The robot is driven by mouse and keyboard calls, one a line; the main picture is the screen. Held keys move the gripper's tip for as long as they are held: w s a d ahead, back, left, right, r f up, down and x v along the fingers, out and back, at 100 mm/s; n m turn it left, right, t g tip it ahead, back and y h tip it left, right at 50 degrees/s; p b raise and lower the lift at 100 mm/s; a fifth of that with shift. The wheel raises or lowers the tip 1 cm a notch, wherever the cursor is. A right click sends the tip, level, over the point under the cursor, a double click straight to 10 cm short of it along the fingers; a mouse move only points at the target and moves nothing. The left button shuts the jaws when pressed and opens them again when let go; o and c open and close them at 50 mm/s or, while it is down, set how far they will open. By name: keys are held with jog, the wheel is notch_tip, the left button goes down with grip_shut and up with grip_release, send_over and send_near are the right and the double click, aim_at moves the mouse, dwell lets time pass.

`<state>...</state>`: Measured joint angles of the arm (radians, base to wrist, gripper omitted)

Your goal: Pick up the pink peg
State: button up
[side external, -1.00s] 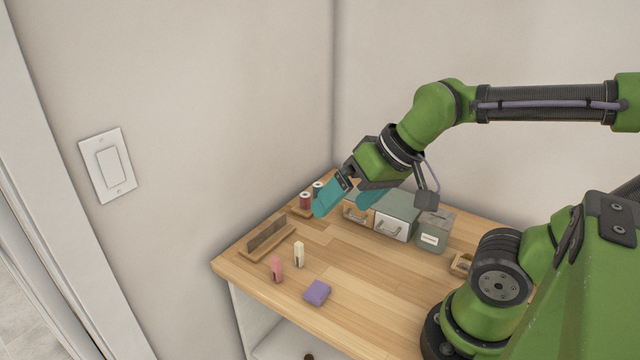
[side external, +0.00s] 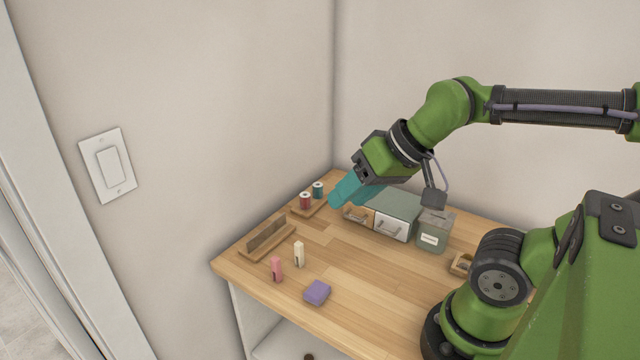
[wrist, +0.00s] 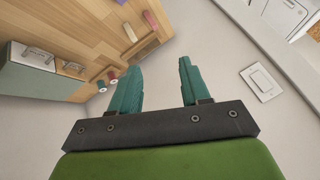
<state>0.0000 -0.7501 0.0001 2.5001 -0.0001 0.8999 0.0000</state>
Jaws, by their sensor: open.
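The pink peg (side external: 277,269) stands upright on the wooden table near its front left edge. A cream peg (side external: 299,254) stands just behind and to the right of it. In the wrist view the pink peg (wrist: 151,20) lies toward the top, with the cream peg (wrist: 130,32) beside it. My gripper (side external: 343,192) has teal fingers and is in the air above the back of the table, near the drawer box and well apart from the pink peg. In the wrist view its two fingers (wrist: 160,80) are spread with nothing between them.
A purple block (side external: 317,292) lies right of the pegs. A wooden rack (side external: 267,241) stands behind them. Red (side external: 305,200) and teal (side external: 318,189) spools stand at the back left. A drawer box (side external: 394,213) and a green-grey box (side external: 434,233) stand at the back. The middle tabletop is clear.

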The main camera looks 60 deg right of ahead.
jog(key=n+g+h, duration=0.2)
jog(key=n+g, duration=0.1)
jog(key=g, duration=0.4)
send_over(275, 258)
notch_tip(275, 258, down, 7)
notch_tip(275, 258, down, 11)
jog(key=shift+d+r, duration=0.1)
jog(key=shift+d, duration=0.05)
jog(key=shift+f, duration=3.05)
grip_shut()
